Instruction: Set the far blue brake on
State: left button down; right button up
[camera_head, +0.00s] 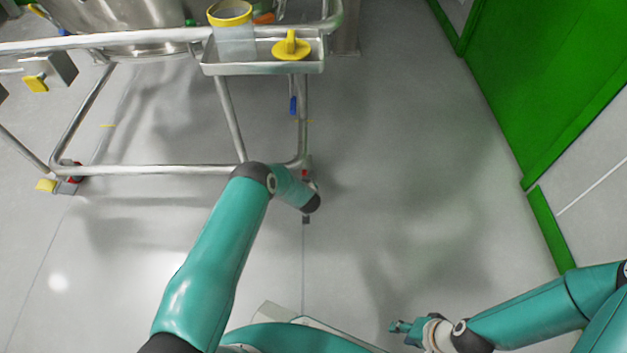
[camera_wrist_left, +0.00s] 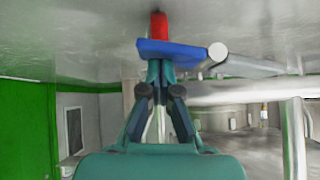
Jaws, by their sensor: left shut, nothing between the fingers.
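In the left wrist view a blue brake pedal (camera_wrist_left: 182,52) spans across just beyond my left gripper (camera_wrist_left: 160,68), with a red part (camera_wrist_left: 158,25) behind it. The left fingers are shut and empty, their tips at or very near the pedal; I cannot tell if they touch. In the head view my left arm reaches the cart's near right corner and hides its gripper. Another blue piece (camera_head: 293,105) shows farther back, below the tray. I cannot tell which blue piece the wrist view shows. My right gripper (camera_head: 393,328) hangs over clear floor, its finger gap unclear.
The steel cart frame (camera_head: 160,170) stands at upper left. Its tray (camera_head: 262,68) carries a yellow-rimmed container (camera_head: 232,40) and a yellow knob-like piece (camera_head: 291,46). A yellow pedal (camera_head: 45,186) is at the left corner. Floor right of the cart is clear up to the green wall (camera_head: 540,90).

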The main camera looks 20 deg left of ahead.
pick_arm(q)
jog(key=shift+d+f+b, duration=0.25)
jog(key=shift+f+b, duration=0.25)
jog(key=shift+b, duration=0.1)
jog(key=shift+s+d+f, duration=0.1)
jog(key=shift+s, duration=0.05)
